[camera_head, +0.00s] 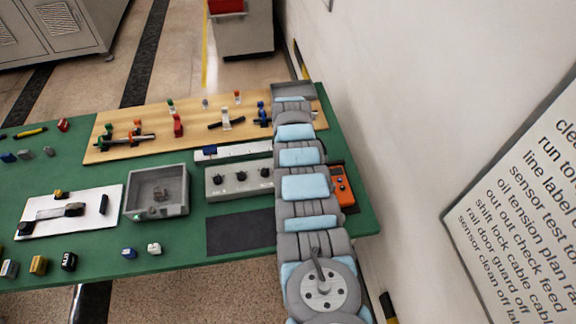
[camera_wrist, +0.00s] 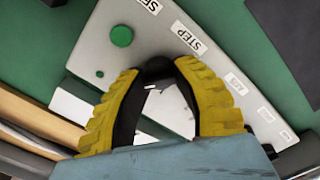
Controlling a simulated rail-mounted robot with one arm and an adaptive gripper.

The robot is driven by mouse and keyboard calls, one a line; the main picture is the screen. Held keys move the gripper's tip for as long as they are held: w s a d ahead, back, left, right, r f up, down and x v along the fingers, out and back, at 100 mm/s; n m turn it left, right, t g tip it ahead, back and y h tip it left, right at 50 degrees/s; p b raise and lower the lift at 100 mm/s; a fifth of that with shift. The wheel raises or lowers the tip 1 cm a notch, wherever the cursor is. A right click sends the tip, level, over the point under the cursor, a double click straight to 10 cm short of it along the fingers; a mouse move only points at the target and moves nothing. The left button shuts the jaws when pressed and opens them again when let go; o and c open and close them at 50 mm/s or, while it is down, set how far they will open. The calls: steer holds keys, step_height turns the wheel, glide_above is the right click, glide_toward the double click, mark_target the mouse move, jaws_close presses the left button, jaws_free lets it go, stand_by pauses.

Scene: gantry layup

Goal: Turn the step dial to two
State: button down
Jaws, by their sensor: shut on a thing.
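The grey control panel (camera_head: 239,189) lies on the green table, its right end hidden behind my arm in the head view. Several black knobs show on it there. In the wrist view the panel (camera_wrist: 92,50) runs diagonally, with a STEP label (camera_wrist: 188,37) and smaller labels. A dark round dial (camera_wrist: 157,66) sits beside the STEP label. My gripper (camera_wrist: 160,75) has yellow fingers with black pads, and its tips are closed on this dial. The dial's pointer and its setting cannot be read. The gripper is hidden in the head view.
A green round button (camera_wrist: 122,36) stands close to the fingers. A grey bin (camera_head: 157,214) is left of the panel, a dark mat (camera_head: 240,234) in front, and a wooden board (camera_head: 155,153) with parts behind. An orange device (camera_head: 342,186) lies right of my arm, near the wall.

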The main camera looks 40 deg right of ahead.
steer(key=shift+f+m, duration=0.1)
steer(key=shift+m, duration=0.9)
steer(key=c, duration=0.8)
jaws_free()
steer(key=shift+o, duration=0.2)
steer(key=shift+w+r, duration=0.15)
steer(key=shift+r, duration=0.7)
step_height(320, 180, up, 10)
steer(key=shift+r, duration=0.2)
